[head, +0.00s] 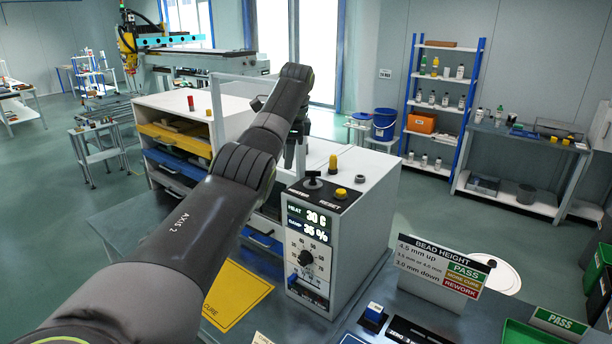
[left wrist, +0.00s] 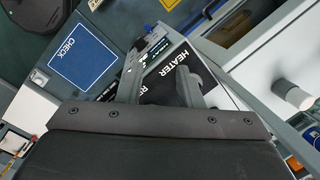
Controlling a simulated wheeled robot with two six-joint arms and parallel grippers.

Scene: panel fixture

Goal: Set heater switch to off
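The heater switch (head: 313,180) is a small black handle on the dark top panel of a grey control box (head: 346,258). I cannot tell which way it is set. My left gripper (head: 296,152) points down behind and above the switch, apart from it in the head view. In the left wrist view my left gripper (left wrist: 162,84) shows two grey fingers with a gap between them. The HEATER label (left wrist: 216,36) lies just past them, and the fingers partly hide the panel and the switch. My right gripper is out of view.
A yellow reset button (head: 341,193) sits beside the switch, with a taller yellow-topped post (head: 333,163) behind. The box front has a lit display (head: 307,222) and a dial (head: 305,258). A bead height sign (head: 440,268) stands to the right.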

